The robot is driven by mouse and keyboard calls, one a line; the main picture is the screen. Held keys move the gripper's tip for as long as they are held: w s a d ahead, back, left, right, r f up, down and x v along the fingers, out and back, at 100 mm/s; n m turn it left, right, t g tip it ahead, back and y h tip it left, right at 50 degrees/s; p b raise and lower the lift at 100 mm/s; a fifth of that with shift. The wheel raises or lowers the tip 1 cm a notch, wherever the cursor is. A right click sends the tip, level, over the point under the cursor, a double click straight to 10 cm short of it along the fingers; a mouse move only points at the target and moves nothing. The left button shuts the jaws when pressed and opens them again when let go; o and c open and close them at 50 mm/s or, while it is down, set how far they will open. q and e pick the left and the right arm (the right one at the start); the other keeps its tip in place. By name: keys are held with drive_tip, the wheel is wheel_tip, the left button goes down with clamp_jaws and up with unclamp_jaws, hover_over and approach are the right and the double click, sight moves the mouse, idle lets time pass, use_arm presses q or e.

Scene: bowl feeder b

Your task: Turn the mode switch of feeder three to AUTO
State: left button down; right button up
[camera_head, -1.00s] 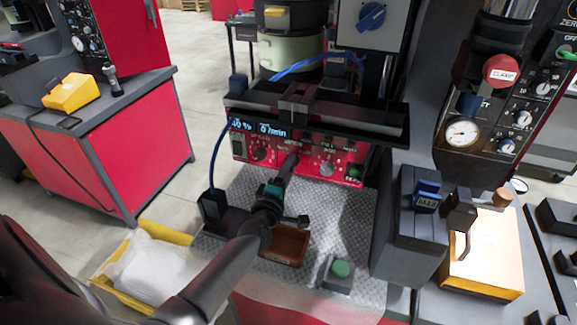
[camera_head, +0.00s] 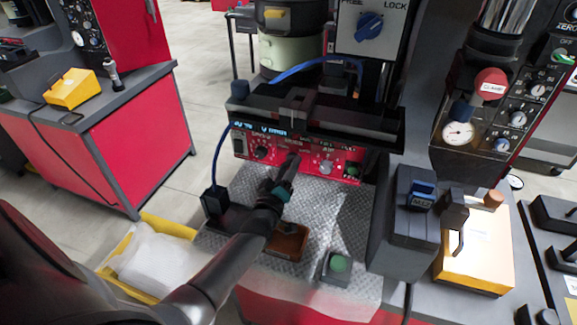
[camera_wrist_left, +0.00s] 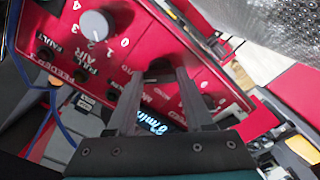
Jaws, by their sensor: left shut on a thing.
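The red feeder control panel (camera_head: 308,163) is under the dark rail in the head view. It fills the upper left of the left wrist view (camera_wrist_left: 150,30), with "FEEDER 3" lettering. My left gripper (camera_head: 292,160) reaches up to the middle of the panel front. In the left wrist view its two dark fingers (camera_wrist_left: 160,72) straddle the dark mode switch (camera_wrist_left: 158,68), shut on it. Lettering beginning "MO" shows beside it. The fingers hide much of the switch, so I cannot tell its setting. My right gripper is not in view.
A pale knob with numbers (camera_wrist_left: 95,25) is on the same panel; it also shows in the head view (camera_head: 326,167). A blue cable (camera_head: 219,150) hangs left of the panel. A green button box (camera_head: 338,268) and a brown tray (camera_head: 289,242) lie on the metal plate below.

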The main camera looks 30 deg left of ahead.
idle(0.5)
use_arm(q)
drive_tip(key=shift+c, duration=1.4)
unclamp_jaws()
drive_tip(key=p+v, duration=0.1)
drive_tip(key=v, duration=1.4)
drive_tip(key=shift+s+d, duration=0.1)
drive_tip(key=shift+d, duration=0.1)
